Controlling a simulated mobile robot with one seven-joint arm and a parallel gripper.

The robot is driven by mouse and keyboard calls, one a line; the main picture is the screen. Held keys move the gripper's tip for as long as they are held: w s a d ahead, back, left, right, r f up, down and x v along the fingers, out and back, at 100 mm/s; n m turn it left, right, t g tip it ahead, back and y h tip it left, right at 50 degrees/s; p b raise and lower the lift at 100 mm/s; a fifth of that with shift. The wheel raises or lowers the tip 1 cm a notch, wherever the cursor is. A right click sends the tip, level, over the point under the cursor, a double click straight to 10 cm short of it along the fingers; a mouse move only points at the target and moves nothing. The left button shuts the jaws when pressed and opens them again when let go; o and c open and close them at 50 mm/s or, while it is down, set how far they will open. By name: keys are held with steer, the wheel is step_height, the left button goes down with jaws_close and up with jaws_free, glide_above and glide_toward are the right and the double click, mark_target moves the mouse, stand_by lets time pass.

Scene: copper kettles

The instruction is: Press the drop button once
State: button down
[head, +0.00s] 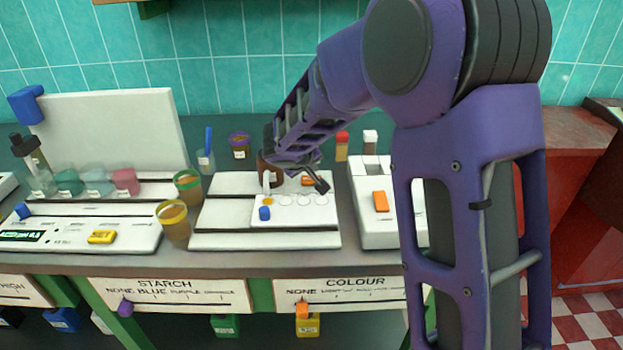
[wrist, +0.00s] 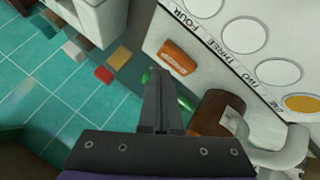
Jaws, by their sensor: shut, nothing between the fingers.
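An orange button (wrist: 177,57) with small markings I cannot read sits on the white panel beside a row of circles labelled one to four. In the head view the orange button (head: 307,181) is partly hidden by my gripper (head: 320,184). In the wrist view my gripper (wrist: 160,78) is shut and empty, its tips near the button's lower left edge. I cannot tell whether they touch it. A brown vessel (wrist: 215,113) with a pale spout (wrist: 278,150) stands right of the fingers. The circle at the spout end is yellow-orange (wrist: 302,103); the others look white.
A white device (head: 378,230) with another orange button (head: 380,201) stands to the right. Jars with red (head: 342,138) and white (head: 370,136) lids stand behind. Amber cups (head: 174,221) are left of the panel. STARCH and COLOUR sliders (head: 302,311) line the front edge.

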mark_target(311, 182)
steer(key=shift+f, duration=0.4)
steer(key=shift+f, duration=0.5)
stand_by(0.7)
steer(key=shift+r, duration=0.1)
steer(key=shift+r+p, duration=0.35)
steer(key=shift+r, duration=0.45)
steer(key=shift+r, duration=0.1)
steer(key=shift+r+p, duration=1.4)
steer(key=shift+r, duration=1.05)
